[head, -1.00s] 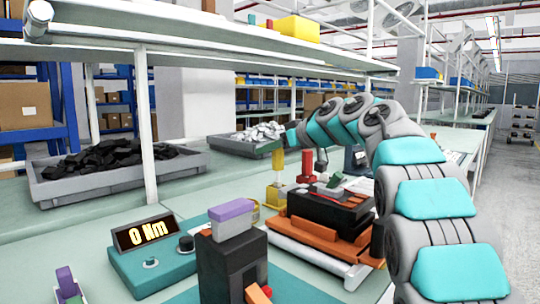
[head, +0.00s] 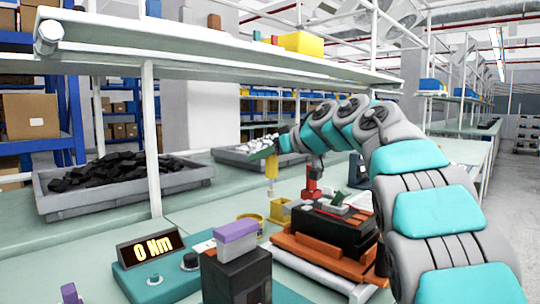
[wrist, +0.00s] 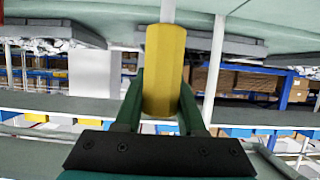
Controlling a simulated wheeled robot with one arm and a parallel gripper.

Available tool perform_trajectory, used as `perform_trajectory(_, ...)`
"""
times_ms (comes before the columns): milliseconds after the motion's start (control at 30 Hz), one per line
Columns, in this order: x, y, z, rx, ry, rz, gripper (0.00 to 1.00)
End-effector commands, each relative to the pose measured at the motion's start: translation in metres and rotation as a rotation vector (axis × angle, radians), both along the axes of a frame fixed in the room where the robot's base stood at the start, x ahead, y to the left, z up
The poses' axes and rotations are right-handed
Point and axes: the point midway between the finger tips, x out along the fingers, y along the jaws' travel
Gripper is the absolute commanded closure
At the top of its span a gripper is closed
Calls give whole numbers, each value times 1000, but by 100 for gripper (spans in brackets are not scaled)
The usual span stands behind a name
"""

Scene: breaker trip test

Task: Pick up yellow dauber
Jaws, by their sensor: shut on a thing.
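In the wrist view the yellow dauber (wrist: 163,65) is a faceted yellow body with a pale stem, between the two green fingers. My gripper (wrist: 163,104) is shut on it. In the head view my gripper (head: 266,150) shows side-on, its green fingers at the dauber's upper part.
A red post (head: 312,178) and a black device on an orange base (head: 318,256) stand to the right. A torque display (head: 152,249) and a black block with a purple top (head: 236,232) are in front. Grey bins (head: 125,190) and an overhead shelf (head: 220,50) lie behind.

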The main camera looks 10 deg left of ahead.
Motion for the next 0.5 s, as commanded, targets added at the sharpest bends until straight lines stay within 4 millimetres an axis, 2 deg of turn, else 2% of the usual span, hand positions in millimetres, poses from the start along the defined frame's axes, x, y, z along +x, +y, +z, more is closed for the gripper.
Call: perform_trajectory(500,-80,61,0,-3,0,-1,100)
